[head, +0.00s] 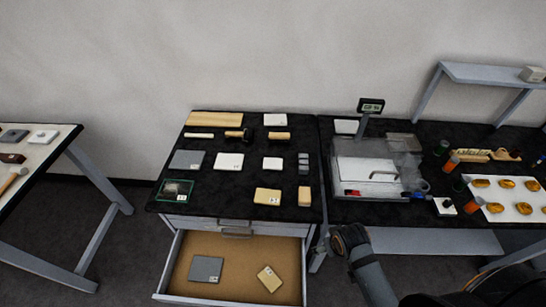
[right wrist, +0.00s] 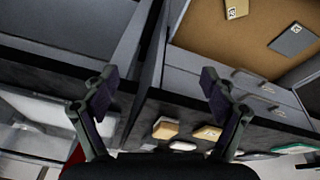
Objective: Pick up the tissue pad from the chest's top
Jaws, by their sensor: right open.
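Several flat pads lie on the top: a grey one (head: 187,160), white ones (head: 229,162) and (head: 272,163), another white one (head: 275,119) at the back, and a labelled tan one (head: 267,196) near the front. I cannot tell for sure which is the tissue pad. My right gripper (right wrist: 158,78) is open and empty in the right wrist view, with the chest's front edge and top items beyond its fingers. My left gripper is not in view.
The open drawer juts forward, holding a grey pad (head: 206,269) and a tan pad (head: 270,278). A bench with a clear-walled case (head: 365,165) adjoins at right.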

